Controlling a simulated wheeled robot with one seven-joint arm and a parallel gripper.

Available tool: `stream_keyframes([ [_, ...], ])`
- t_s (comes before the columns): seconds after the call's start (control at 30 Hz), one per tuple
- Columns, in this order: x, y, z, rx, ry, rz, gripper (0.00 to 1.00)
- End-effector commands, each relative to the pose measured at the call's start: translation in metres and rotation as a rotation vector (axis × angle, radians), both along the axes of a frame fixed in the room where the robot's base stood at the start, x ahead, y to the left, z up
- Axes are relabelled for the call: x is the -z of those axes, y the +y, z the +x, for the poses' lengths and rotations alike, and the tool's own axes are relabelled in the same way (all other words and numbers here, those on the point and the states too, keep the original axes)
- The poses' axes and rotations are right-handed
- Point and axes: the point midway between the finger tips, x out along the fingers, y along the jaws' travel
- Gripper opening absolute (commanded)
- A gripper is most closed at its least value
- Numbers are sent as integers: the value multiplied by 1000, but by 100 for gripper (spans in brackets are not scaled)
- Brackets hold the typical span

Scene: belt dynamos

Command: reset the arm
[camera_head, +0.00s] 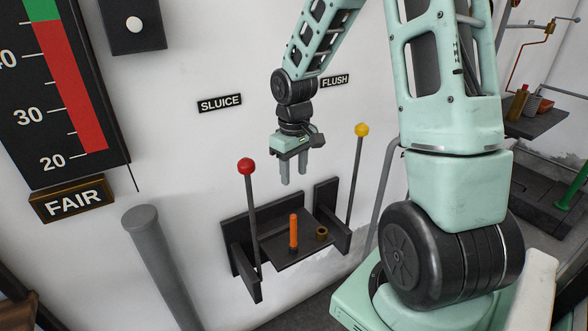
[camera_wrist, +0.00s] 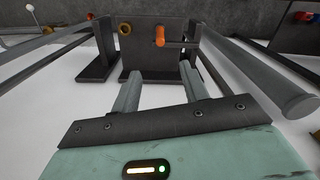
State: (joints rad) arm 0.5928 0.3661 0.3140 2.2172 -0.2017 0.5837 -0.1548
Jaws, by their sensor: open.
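My gripper (camera_head: 293,171) hangs from my mint-green arm in front of the white wall, fingers pointing down. It is open with nothing between its fingers. In the head view it appears above a dark shelf (camera_head: 277,253) and between a red-knobbed lever (camera_head: 246,167) and a yellow-knobbed lever (camera_head: 361,130). In the wrist view the two fingers (camera_wrist: 160,90) are apart, with the shelf beyond them. An orange upright piece (camera_head: 293,231) and a small brass ring (camera_head: 321,233) are on the shelf, apart from the fingers.
Signs read SLUICE (camera_head: 220,103) and FLUSH (camera_head: 335,81). A gauge (camera_head: 60,95) with a FAIR plate (camera_head: 72,199) is at left. A grey post (camera_head: 160,265) stands left of the shelf. Another dark shelf (camera_head: 535,122) with small items is at far right.

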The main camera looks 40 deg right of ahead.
Motion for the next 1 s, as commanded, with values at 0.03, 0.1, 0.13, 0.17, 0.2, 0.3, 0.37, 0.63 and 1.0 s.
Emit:
stream_keyframes([
  [0.03,0,0,0,0,0,0,44],
  [0.1,0,0,0,0,0,0,44],
  [0.13,0,0,0,0,0,0,44],
  [0.17,0,0,0,0,0,0,44],
  [0.2,0,0,0,0,0,0,44],
  [0.3,0,0,0,0,0,0,44],
  [0.37,0,0,0,0,0,0,44],
  [0.63,-12,52,-1,-84,-7,3,44],
  [1.0,-51,238,-88,-426,-19,27,44],
])
